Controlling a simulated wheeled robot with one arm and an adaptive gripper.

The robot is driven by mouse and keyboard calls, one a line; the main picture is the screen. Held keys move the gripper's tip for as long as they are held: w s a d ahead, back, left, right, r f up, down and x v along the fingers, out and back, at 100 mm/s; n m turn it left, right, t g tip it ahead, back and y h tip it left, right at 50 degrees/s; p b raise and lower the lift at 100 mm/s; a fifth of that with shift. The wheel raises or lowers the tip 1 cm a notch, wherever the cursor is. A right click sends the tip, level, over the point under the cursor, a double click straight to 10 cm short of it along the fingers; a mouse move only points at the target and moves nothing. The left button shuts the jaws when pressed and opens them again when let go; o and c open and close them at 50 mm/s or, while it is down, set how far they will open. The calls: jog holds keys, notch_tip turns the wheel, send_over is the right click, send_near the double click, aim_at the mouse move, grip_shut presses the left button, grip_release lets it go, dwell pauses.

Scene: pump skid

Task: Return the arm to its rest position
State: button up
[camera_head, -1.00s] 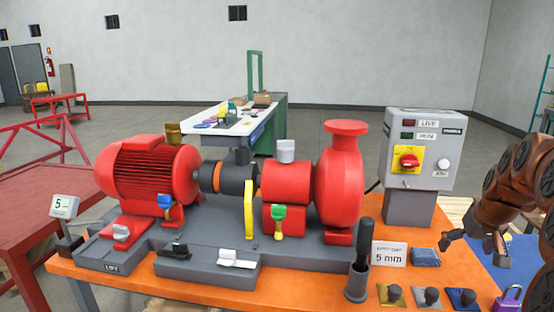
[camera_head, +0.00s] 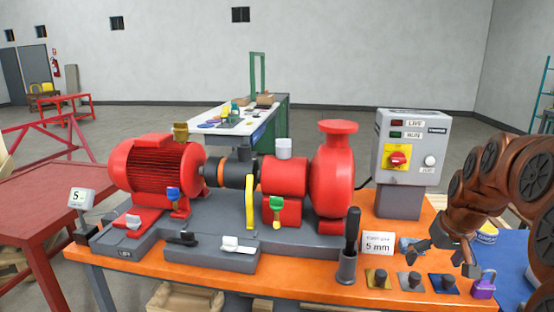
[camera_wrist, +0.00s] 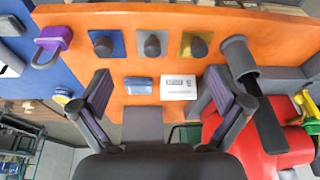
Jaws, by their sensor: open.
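My gripper (camera_head: 445,258) is at the right of the head view, at the end of my brown arm, over the right part of the orange bench top (camera_head: 310,285). In the wrist view my gripper (camera_wrist: 160,90) has its two purple-padded fingers spread wide apart, with nothing held between them. Beyond the fingers lie a small blue pad (camera_wrist: 138,85) and a white printed card (camera_wrist: 178,88) on the orange top.
The purple padlock (camera_head: 484,286) and several knobbed plates (camera_head: 411,280) line the front edge. A dark handled tool stands in a grey holder (camera_head: 347,268). The grey control box (camera_head: 410,150) stands behind, left of my arm. The red pump (camera_head: 333,180) and motor (camera_head: 155,170) fill the left.

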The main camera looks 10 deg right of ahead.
jog(key=s+a+r+n+g+p, duration=0.15)
jog(key=s+a+p, duration=0.45)
jog(key=a, duration=1.1)
jog(key=s+a+g, duration=0.1)
jog(key=s+a, duration=0.2)
jog(key=s, duration=0.3)
jog(key=s+a+f+n+g+p, duration=0.1)
jog(key=s+a, duration=0.1)
jog(key=s, duration=0.4)
jog(key=s+a+g, duration=0.1)
jog(key=s+a, duration=0.2)
jog(key=s, duration=0.4)
jog(key=shift+a+f+g+p, duration=0.3)
jog(key=shift+f+g, duration=0.05)
jog(key=shift+f, duration=0.05)
